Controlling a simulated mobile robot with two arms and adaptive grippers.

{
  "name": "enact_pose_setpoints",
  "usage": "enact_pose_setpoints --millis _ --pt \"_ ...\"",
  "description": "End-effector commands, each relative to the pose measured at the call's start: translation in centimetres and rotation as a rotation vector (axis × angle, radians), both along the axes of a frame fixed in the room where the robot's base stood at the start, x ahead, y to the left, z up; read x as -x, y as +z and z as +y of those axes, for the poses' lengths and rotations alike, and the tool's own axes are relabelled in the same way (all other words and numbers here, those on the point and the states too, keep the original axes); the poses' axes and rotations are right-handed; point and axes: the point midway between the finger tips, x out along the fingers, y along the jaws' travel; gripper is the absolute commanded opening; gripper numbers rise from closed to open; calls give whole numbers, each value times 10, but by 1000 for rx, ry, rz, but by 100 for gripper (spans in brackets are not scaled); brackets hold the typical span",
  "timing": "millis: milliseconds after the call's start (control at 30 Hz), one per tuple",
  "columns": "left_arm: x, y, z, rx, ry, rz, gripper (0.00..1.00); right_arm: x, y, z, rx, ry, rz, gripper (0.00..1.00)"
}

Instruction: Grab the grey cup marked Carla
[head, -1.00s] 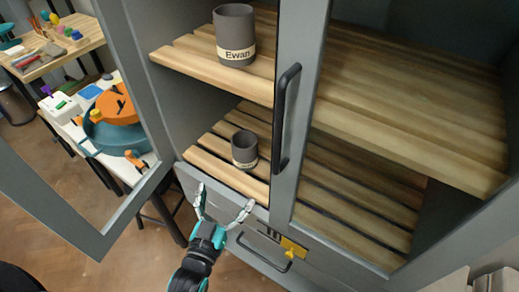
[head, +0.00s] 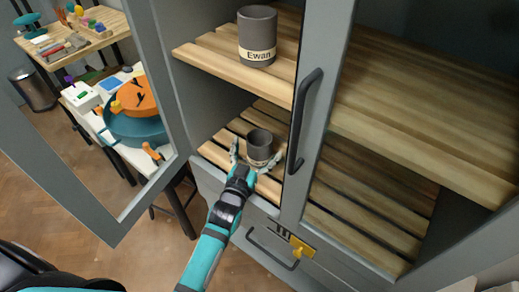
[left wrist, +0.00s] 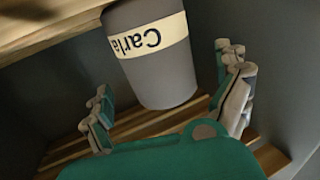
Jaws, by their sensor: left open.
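The grey cup marked Carla (head: 259,146) stands on the lower slatted shelf (head: 213,152) of the cabinet. In the left wrist view the Carla cup (left wrist: 160,75) shows its cream label upside down. My left gripper (head: 256,158) is open at the front of this cup, with a finger toward each side. In the left wrist view the fingers (left wrist: 168,103) are spread, with gaps to the cup on both sides. My right gripper is not in view.
The left glass door (head: 115,228) stands open. The right door's black handle (head: 301,120) and frame are close to the right of the Carla cup. The upper shelf (head: 232,68) is above it. A drawer with a yellow-tagged key (head: 300,248) is below.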

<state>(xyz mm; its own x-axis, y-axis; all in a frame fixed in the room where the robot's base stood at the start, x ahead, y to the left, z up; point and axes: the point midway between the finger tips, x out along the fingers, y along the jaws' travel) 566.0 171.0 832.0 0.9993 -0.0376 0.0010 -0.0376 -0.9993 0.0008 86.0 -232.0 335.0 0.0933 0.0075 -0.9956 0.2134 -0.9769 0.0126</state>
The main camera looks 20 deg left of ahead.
Motion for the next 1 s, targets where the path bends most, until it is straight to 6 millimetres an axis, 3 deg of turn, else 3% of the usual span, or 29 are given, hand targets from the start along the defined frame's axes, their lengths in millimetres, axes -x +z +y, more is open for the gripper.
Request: enact_pose_setpoints --millis 200,467,1000 --pt "-28 2 0 0 0 0 99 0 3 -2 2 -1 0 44" --pt "-30 1 0 -1 0 0 99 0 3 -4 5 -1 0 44" --pt "-29 1 0 -1 0 0 30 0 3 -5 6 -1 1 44"
